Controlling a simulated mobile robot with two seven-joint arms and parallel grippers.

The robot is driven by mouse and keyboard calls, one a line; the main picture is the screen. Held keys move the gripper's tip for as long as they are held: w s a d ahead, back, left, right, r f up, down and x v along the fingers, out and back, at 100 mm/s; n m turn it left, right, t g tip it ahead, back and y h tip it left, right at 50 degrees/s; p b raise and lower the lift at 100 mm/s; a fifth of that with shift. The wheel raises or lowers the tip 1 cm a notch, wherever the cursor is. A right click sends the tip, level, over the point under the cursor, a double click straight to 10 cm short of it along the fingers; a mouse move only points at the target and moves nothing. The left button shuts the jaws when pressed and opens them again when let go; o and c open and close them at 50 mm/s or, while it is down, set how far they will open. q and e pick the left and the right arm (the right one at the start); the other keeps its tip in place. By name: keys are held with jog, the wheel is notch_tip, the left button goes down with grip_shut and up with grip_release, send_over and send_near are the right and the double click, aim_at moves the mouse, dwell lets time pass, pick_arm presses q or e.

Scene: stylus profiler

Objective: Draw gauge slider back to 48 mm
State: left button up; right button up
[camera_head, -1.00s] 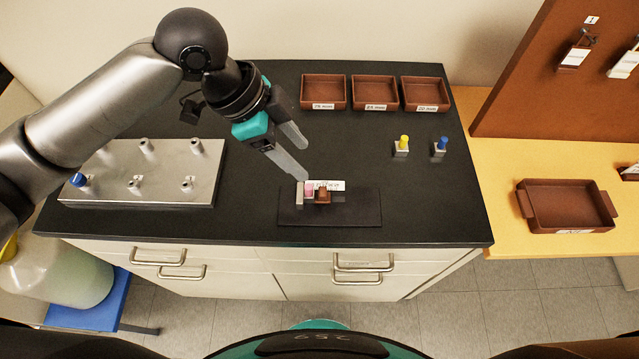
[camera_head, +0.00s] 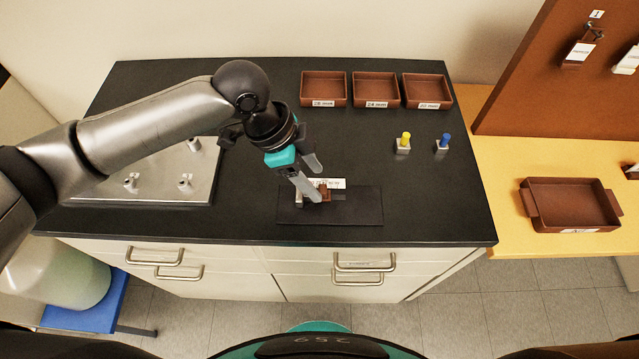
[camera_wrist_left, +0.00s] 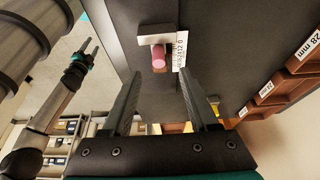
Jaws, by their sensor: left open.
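The gauge stands on a black base plate (camera_head: 350,212) at the front of the dark bench. It has a white scale strip (camera_head: 338,183), which also shows in the left wrist view (camera_wrist_left: 181,50), and a brown slider (camera_head: 326,192), partly hidden by a finger. In the left wrist view a pink round piece (camera_wrist_left: 158,58) sits by a pale block (camera_wrist_left: 155,37). My left gripper (camera_head: 316,181) is open, its fingertips low over the gauge. In its wrist view nothing is between the fingers (camera_wrist_left: 162,98). My right gripper (camera_wrist_left: 88,50) shows small there; its jaw state is unclear.
Brown labelled trays (camera_head: 375,90) line the back of the bench. A yellow-topped piece (camera_head: 403,142) and a blue-topped piece (camera_head: 443,143) stand to the right. A metal plate with pegs (camera_head: 170,180) lies left, partly behind my left arm. A brown tray (camera_head: 570,205) is on the wooden table.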

aim_at(323, 189)
pick_arm(q)
jog(key=shift+x, duration=1.6)
grip_shut()
